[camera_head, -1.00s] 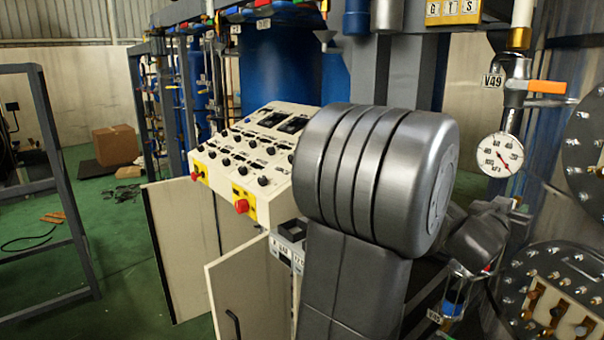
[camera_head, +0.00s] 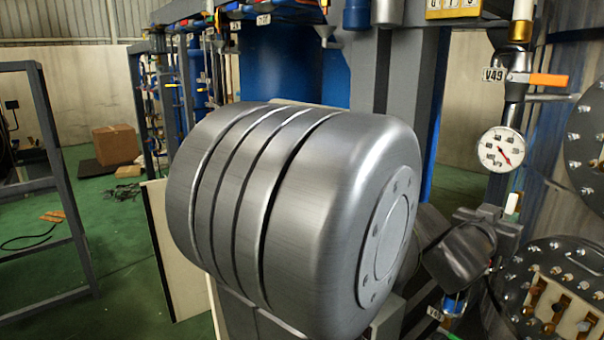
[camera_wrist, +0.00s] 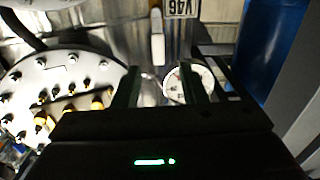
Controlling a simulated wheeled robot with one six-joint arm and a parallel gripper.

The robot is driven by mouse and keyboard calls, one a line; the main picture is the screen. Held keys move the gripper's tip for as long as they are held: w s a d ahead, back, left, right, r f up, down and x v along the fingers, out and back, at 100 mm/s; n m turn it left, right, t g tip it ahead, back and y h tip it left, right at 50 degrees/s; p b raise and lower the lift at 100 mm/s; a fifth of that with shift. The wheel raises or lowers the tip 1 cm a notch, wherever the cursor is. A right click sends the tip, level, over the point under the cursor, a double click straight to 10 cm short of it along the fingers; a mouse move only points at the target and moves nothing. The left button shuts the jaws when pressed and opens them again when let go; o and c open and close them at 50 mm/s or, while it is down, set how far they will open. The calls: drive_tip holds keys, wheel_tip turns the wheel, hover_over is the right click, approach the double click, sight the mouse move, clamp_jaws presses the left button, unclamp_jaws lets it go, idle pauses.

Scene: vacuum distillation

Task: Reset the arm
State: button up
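My gripper (camera_wrist: 172,80) shows in the wrist view with its two dark fingers apart. Nothing is held between them; a round white gauge shows in the gap behind. In the head view my large grey arm joint fills the middle of the picture. A dark part of my arm shows to its right, and I cannot make out the fingers there.
A valve with an orange handle (camera_head: 548,80) and a pressure gauge (camera_head: 501,150) stand at the right. A bolted flange (camera_head: 525,265) is below them; a bolted plate also shows in the wrist view (camera_wrist: 60,68). A grey frame (camera_head: 52,140) stands at the left over open green floor.

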sight(515, 206)
drive_tip(key=v, duration=0.5)
drive_tip(key=p+x, duration=0.1)
drive_tip(key=x, duration=1.2)
drive_tip(key=shift+w+d, duration=0.25)
drive_tip(key=shift+d, duration=0.1)
drive_tip(key=shift+w+f+m, duration=0.1)
drive_tip(key=shift+w+m, duration=0.05)
drive_tip(key=shift+m, duration=0.25)
drive_tip(key=shift+s+d+m+b, duration=0.35)
drive_tip(key=shift+s+m+b, duration=0.15)
drive_tip(key=shift+m, duration=0.4)
drive_tip(key=shift+s, duration=0.1)
